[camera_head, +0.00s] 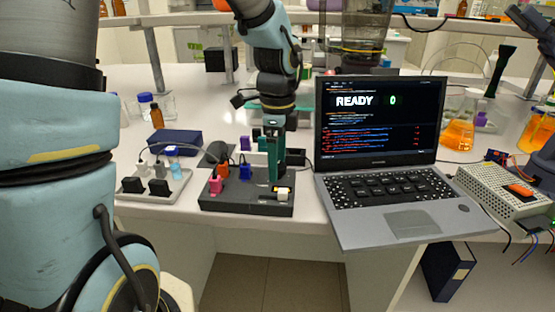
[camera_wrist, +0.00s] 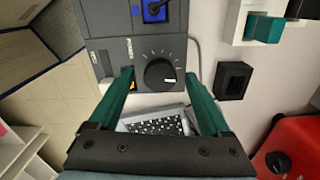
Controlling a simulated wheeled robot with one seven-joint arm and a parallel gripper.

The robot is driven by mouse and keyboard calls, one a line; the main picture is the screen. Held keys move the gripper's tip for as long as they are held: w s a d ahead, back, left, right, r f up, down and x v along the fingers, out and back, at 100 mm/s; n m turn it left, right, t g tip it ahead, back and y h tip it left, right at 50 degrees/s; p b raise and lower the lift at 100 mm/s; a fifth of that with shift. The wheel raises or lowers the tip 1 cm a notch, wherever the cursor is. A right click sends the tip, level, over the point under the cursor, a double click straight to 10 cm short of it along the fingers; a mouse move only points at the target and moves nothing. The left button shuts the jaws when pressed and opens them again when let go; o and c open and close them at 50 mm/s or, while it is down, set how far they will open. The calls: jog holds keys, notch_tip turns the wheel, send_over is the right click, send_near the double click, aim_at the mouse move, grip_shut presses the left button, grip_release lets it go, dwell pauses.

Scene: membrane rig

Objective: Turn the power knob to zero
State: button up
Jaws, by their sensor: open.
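The power knob (camera_wrist: 157,73) is a round black dial on the dark grey rig box (camera_head: 225,203), with a scale of tick marks around it. Its white pointer mark points to the right in the wrist view. My gripper (camera_wrist: 158,76) is open, with one teal finger on each side of the knob and visible gaps between. In the head view my gripper (camera_head: 275,176) hangs over the box's right part, and the knob is hard to make out there. A small orange display (camera_wrist: 132,85) sits beside the knob.
A laptop (camera_head: 387,190) stands right of the box, its screen showing "READY 0". Pink, orange and blue plugs (camera_head: 244,171) rise from the box. A black-switched power strip (camera_head: 159,187) lies left. A beige supply unit (camera_head: 505,190) with an orange switch is far right.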

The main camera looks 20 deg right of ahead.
grip_shut()
dwell(0.6)
